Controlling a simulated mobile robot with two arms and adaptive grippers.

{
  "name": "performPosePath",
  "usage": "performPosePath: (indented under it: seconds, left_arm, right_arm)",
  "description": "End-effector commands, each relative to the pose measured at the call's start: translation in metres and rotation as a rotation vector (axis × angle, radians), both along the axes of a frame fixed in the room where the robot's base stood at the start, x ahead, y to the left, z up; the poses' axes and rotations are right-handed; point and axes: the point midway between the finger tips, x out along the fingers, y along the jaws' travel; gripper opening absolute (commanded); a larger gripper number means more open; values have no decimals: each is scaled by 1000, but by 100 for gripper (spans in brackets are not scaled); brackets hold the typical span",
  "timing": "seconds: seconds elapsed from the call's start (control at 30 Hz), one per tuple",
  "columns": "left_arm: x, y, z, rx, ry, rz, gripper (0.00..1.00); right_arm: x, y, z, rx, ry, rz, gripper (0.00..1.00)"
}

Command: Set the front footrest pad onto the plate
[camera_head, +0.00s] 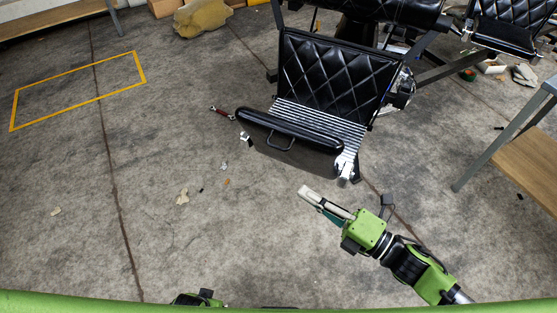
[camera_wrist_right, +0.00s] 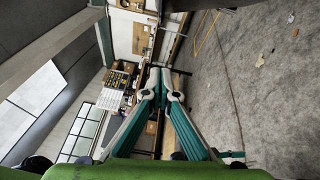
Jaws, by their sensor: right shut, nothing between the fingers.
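The front footrest pad (camera_head: 290,128) is a long black padded roll with a small handle on its near side. It lies along the ribbed metal plate (camera_head: 347,132) of the barber chair's footrest, over its near-left part. Whether it is fully seated I cannot tell. My right gripper (camera_head: 308,192) is shut and empty, below and apart from the pad, pointing up-left. Its fingertips meet in the right wrist view (camera_wrist_right: 162,78), where neither pad nor plate shows. A small part of my left gripper (camera_head: 197,299) shows at the bottom edge; its fingers are hidden.
The black quilted chair panel (camera_head: 335,77) rises behind the plate. A red-handled tool (camera_head: 222,113) lies on the floor left of the pad. A wooden-topped table (camera_head: 520,165) stands at right. A yellow floor outline (camera_head: 80,90) is at left. The concrete floor between is mostly clear.

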Motion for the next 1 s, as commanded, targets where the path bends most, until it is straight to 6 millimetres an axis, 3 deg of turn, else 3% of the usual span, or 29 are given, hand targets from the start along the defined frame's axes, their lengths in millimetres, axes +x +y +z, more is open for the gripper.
performPosePath:
  seconds: [0.47, 0.9, 1.0]
  left_arm:
    - [-1, 0, 0, 0, 1, 0, 36]
    - [-3, 1, -2, 2, 4, -1, 36]
    - [-3, 1, -2, 2, 5, -1, 36]
  right_arm:
    - [9, 10, 2, 2, -2, -1, 0]
    - [63, 81, 5, 3, -1, 0, 0]
    - [78, 72, 6, -3, -1, -2, 0]
